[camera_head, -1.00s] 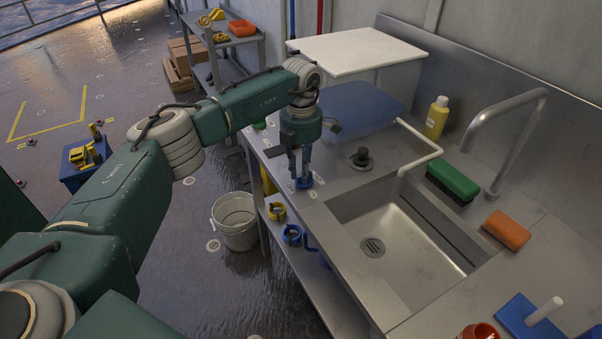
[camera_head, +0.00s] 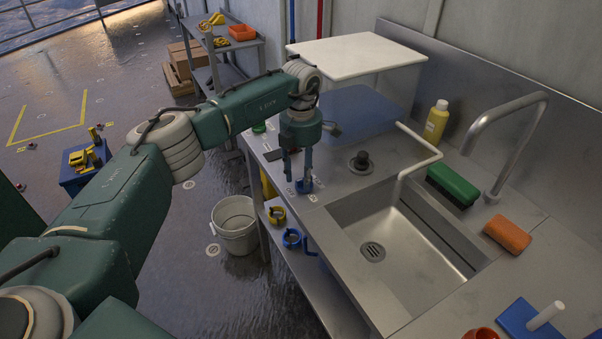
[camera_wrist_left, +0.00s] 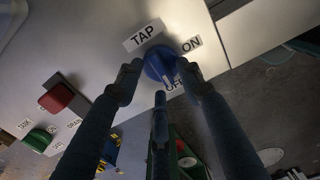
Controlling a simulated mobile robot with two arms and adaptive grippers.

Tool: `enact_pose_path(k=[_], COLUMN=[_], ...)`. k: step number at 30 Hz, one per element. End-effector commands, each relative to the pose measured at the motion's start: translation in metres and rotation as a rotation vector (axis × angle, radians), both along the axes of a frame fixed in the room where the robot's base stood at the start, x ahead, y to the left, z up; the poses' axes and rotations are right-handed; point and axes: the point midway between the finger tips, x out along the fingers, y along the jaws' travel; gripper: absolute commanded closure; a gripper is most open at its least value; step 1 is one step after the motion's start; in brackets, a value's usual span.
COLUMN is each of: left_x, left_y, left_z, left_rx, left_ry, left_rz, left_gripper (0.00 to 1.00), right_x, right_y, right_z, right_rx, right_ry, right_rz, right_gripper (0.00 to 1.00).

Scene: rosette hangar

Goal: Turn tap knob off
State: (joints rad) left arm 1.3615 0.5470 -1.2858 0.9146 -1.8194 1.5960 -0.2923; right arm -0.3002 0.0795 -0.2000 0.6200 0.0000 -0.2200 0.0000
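The blue tap knob (camera_wrist_left: 160,64) is on the metal counter's left end. In the wrist view it sits between the labels TAP, ON and OFF, and its pointer is toward the OFF label, which is partly covered. The knob also shows in the head view (camera_head: 304,186) beneath the fingers. My left gripper (camera_wrist_left: 160,80) points down over the knob with its fingers apart around it. The right fingertip is close to the knob's edge; I cannot tell if it touches. My left gripper also shows in the head view (camera_head: 298,176). My right gripper is not in view.
Red (camera_wrist_left: 57,97) and green (camera_wrist_left: 38,139) knobs sit near the tap knob. The sink (camera_head: 400,250) has a pale spout (camera_head: 420,165) over it. A bucket (camera_head: 235,225) stands on the floor.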

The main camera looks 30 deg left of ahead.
Motion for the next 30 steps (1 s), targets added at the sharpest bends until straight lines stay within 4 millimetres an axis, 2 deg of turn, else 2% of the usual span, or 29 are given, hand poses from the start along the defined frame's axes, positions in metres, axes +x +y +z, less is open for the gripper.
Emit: enact_pose_path(k=[5,15,21,30], left_x=[0.0,0.001,0.0,0.0], left_y=[0.0,0.0,0.0,0.0], left_z=[0.01,0.08,0.11,0.12], left_rx=[0.0,0.0,0.0,0.0], left_ry=[0.0,-0.004,-0.001,0.0], left_rz=[0.0,0.0,0.0,0.0], left_gripper=[0.62,0.62,0.62,0.62], right_x=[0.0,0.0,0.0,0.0], right_y=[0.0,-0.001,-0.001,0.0], right_z=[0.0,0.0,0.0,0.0], right_rx=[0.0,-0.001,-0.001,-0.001], right_ry=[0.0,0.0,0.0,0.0], right_rz=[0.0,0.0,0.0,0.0], right_gripper=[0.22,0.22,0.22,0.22])
